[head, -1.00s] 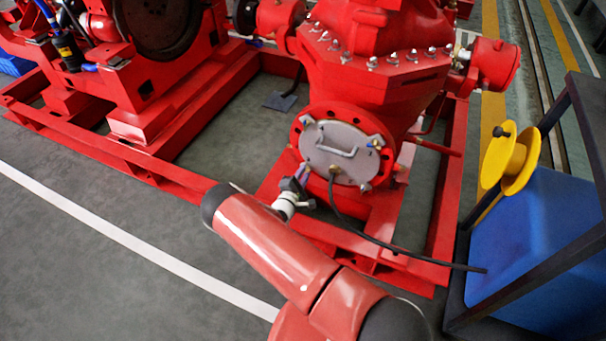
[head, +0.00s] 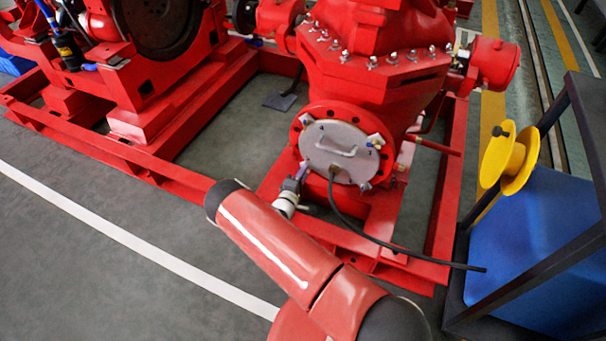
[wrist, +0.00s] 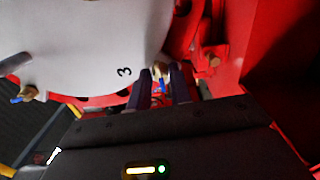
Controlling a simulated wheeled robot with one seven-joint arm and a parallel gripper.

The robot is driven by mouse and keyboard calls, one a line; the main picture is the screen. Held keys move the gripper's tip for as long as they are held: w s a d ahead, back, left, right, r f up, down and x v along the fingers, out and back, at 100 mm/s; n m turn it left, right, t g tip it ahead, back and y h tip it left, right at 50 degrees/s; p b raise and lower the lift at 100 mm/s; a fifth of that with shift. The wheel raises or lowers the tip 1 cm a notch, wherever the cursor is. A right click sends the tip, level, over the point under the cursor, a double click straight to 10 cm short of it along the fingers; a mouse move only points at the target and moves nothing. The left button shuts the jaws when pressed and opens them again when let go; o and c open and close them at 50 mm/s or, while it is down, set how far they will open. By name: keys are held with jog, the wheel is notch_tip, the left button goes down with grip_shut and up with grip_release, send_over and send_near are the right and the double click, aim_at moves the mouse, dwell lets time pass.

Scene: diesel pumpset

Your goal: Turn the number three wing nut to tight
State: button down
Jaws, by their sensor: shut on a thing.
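The round grey cover plate (head: 325,138) with a bar handle sits on the red pump flange, with wing nuts around its rim. In the wrist view the plate (wrist: 75,45) carries a printed "3" beside one wing nut. My gripper (wrist: 163,88) is shut on that number three wing nut (wrist: 160,72), which shows brass and blue between the two dark fingers. The fingers hide part of it. In the head view my gripper (head: 297,182) is at the plate's lower left edge, mostly hidden by my wrist.
Another wing nut (wrist: 26,94) shows at left in the wrist view. A black cable (head: 345,217) hangs from the plate toward a blue box (head: 530,250) in a dark frame with a yellow reel (head: 505,160). The red base rail (head: 375,255) runs below.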

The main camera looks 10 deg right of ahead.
jog(key=shift+f, duration=0.1)
jog(key=c, duration=1.6)
grip_release()
jog(key=shift+a, duration=0.1)
jog(key=v, duration=0.7)
jog(key=shift+s+a, duration=0.2)
jog(key=shift+s, duration=0.1)
